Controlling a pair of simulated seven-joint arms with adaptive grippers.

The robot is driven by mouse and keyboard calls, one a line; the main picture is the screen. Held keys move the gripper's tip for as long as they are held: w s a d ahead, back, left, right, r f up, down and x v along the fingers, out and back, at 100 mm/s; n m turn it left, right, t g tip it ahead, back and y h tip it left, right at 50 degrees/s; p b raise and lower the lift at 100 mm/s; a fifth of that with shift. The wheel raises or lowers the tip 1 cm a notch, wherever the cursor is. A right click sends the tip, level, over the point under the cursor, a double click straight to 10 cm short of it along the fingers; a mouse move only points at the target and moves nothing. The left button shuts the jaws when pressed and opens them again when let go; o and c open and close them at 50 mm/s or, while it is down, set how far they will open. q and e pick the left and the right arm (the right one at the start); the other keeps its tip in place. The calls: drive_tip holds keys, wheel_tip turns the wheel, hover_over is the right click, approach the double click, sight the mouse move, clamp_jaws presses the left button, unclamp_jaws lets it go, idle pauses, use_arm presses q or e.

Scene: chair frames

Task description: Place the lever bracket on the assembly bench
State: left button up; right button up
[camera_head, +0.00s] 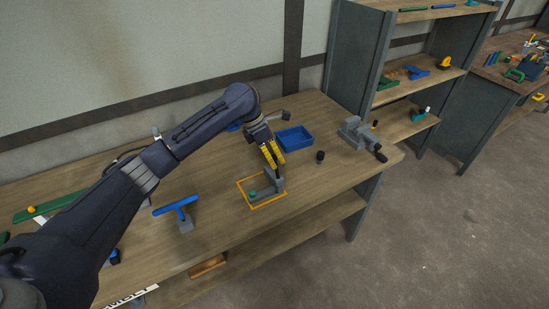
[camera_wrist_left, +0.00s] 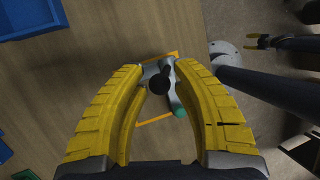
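The lever bracket (camera_head: 256,196), grey with a green knob, sits on the assembly bench (camera_head: 222,212) inside an orange square outline. In the left wrist view the bracket (camera_wrist_left: 170,96) shows its green tip and a dark round knob. My left gripper (camera_head: 274,155) is directly over its upright part, yellow fingers pointing down. In the wrist view the fingers (camera_wrist_left: 160,72) are apart, with the bracket's top between the tips. I cannot tell if they touch it. My right gripper (camera_wrist_left: 258,43) shows small at the wrist view's upper right, its fingers apart, away from the bench.
A blue tray (camera_head: 295,138), a small black cylinder (camera_head: 320,156) and a grey vise (camera_head: 360,133) stand right of the outline. A blue T-shaped part on a grey block (camera_head: 178,208) stands left. A shelf unit (camera_head: 345,65) is behind the right end. Bare wood lies around the outline.

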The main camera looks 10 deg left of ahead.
use_arm(q)
drive_tip(key=shift+r, duration=0.15)
drive_tip(key=v, duration=1.2)
